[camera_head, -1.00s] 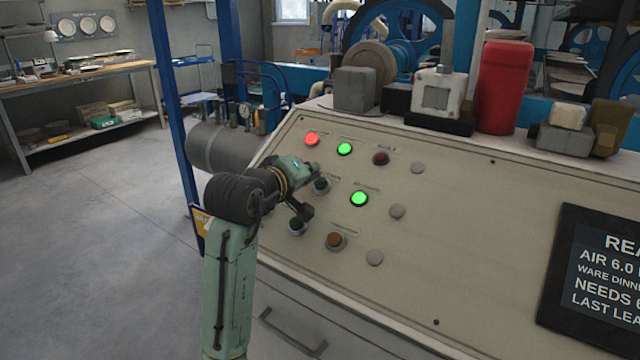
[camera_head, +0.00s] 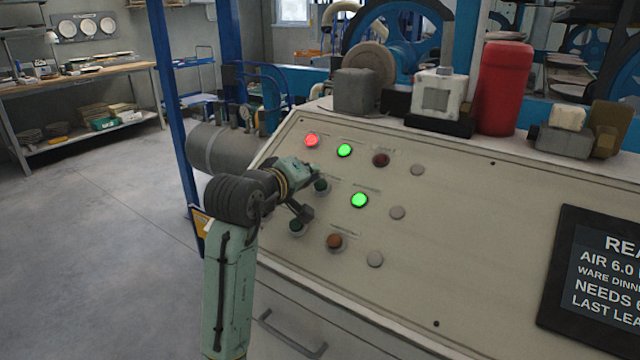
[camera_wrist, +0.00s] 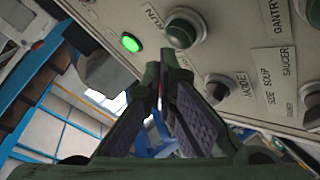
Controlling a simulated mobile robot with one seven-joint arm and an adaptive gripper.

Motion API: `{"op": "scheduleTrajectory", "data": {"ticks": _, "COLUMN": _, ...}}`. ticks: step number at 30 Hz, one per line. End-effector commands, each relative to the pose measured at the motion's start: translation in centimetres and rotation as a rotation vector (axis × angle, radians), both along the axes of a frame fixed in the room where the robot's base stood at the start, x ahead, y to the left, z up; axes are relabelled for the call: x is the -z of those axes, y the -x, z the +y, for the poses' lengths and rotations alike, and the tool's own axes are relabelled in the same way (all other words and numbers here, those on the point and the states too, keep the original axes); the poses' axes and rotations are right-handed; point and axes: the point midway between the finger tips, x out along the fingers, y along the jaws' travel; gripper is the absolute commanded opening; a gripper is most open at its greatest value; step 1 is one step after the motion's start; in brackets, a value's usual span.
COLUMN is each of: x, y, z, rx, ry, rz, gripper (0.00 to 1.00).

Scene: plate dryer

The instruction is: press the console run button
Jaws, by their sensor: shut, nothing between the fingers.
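The console (camera_head: 450,235) has a sloped cream panel with several round buttons and lamps. In the wrist view, a RUN label (camera_wrist: 153,15) sits beside a dark green button (camera_wrist: 183,30) in a metal ring. That is probably the unlit green button (camera_head: 321,186) next to my gripper in the head view. My gripper (camera_head: 305,212) is at the panel's left part. The wrist view shows its fingers (camera_wrist: 158,68) shut and empty, with the tips below and left of the dark green button. I cannot tell the exact gap to the panel.
A red lamp (camera_head: 312,140) and two green lamps (camera_head: 345,150) are lit. A dark red button (camera_head: 381,159) and an orange one (camera_head: 334,241) are unlit. A red cylinder (camera_head: 503,88) stands behind the panel. A dark sign (camera_head: 600,270) lies at the right.

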Motion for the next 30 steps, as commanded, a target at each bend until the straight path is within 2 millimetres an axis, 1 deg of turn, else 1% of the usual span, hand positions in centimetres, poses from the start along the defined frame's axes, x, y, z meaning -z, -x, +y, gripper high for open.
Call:
{"op": "scheduleTrajectory", "data": {"ticks": 5, "x": 0.02, "y": -0.01, "z": -0.01, "rx": 0.000, "ry": 0.000, "rz": 0.000, "gripper": 0.00}}
{"op": "scheduleTrajectory", "data": {"ticks": 14, "x": 0.76, "y": -0.35, "z": -0.28, "rx": 0.001, "ry": 0.002, "rz": 0.001, "gripper": 0.00}}
{"op": "scheduleTrajectory", "data": {"ticks": 30, "x": 0.94, "y": -0.44, "z": -0.32, "rx": 0.000, "ry": 0.001, "rz": 0.000, "gripper": 0.00}}
